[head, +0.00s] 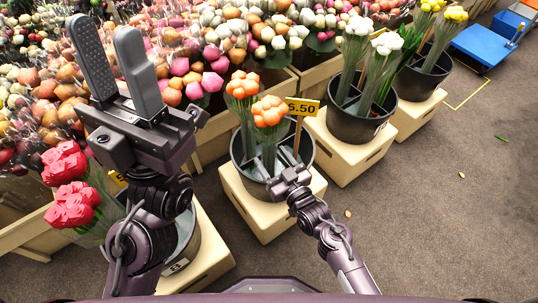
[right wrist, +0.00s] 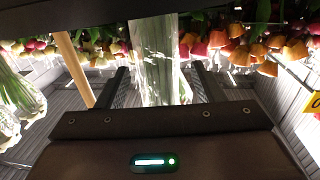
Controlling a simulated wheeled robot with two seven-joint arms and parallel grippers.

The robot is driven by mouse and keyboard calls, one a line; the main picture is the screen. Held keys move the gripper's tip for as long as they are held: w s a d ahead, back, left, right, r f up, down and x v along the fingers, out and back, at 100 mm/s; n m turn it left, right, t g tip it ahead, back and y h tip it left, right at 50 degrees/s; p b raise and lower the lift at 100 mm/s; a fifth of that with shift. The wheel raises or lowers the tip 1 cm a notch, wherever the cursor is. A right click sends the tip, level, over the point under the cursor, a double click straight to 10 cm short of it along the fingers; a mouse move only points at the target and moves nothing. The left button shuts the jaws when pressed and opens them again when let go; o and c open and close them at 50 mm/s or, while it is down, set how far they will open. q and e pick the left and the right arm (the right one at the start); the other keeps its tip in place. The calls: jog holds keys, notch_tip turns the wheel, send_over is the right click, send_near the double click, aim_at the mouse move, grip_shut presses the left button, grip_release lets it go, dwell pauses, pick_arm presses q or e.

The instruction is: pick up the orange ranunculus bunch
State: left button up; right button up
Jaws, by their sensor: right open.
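Two orange ranunculus bunches, a rear one (head: 242,86) and a front one (head: 270,111), stand upright in a dark bucket (head: 308,150) in the middle of the head view. My right gripper (head: 270,166) is low at the bucket's near side, reaching over its rim. In the right wrist view its two fingers (right wrist: 161,80) are apart, with clear-wrapped stems (right wrist: 153,55) between or just beyond them. The flower heads are out of that view, and contact cannot be told. My left gripper (head: 104,35) is raised at upper left, fingers apart and empty.
A price sign (head: 302,106) on a wooden stick stands in the same bucket, close to the right gripper. Pink-red bunches (head: 72,205) are at left. White bunches (head: 385,45) stand in another bucket (head: 360,122) at right. Grey floor (head: 440,220) is mostly clear.

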jog(key=x, duration=0.1)
jog(key=b+x, duration=0.1)
jog(key=x, duration=0.2)
jog(key=shift+d+f+b, duration=0.1)
jog(key=shift+f+b, duration=0.2)
jog(key=shift+b, duration=0.05)
jog(key=shift+w+a+r, duration=0.1)
jog(key=shift+w+a, duration=0.1)
jog(key=shift+w, duration=0.1)
jog(key=c, duration=1.2)
